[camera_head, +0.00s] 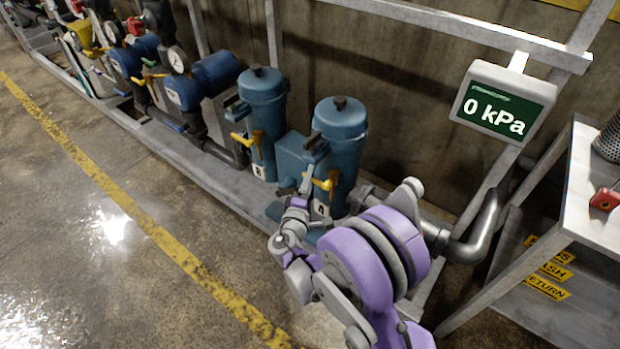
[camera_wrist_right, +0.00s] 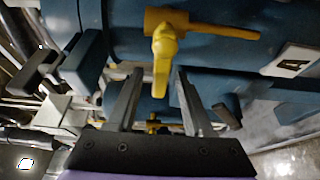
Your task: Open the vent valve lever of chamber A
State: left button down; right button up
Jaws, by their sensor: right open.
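Chamber A (camera_head: 338,140) is a blue capped canister with an "A" label (camera_head: 322,209), which also shows in the right wrist view (camera_wrist_right: 292,61). Its yellow vent valve lever (camera_head: 327,182) sits on the front. In the right wrist view a yellow arm (camera_wrist_right: 164,65) points down toward the gap between my fingers, and another yellow arm runs right across the blue body. My right gripper (camera_wrist_right: 157,100) is open in front of the lever, with nothing clamped. Whether a finger touches the lever cannot be told. In the head view my right gripper (camera_head: 300,195) is small and partly merged with the valve. My left gripper is out of view.
Chamber B (camera_head: 263,110), with its own yellow lever, stands to the left. Grey pipework (camera_head: 475,240) runs right of chamber A. A display (camera_head: 505,102) reads 0 kPa. A metal table (camera_head: 590,180) stands at the right. The floor at left is clear.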

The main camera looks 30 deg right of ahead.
jog(key=shift+w+d, duration=0.15)
jog(key=shift+d, duration=0.05)
grip_shut()
dwell(1.4)
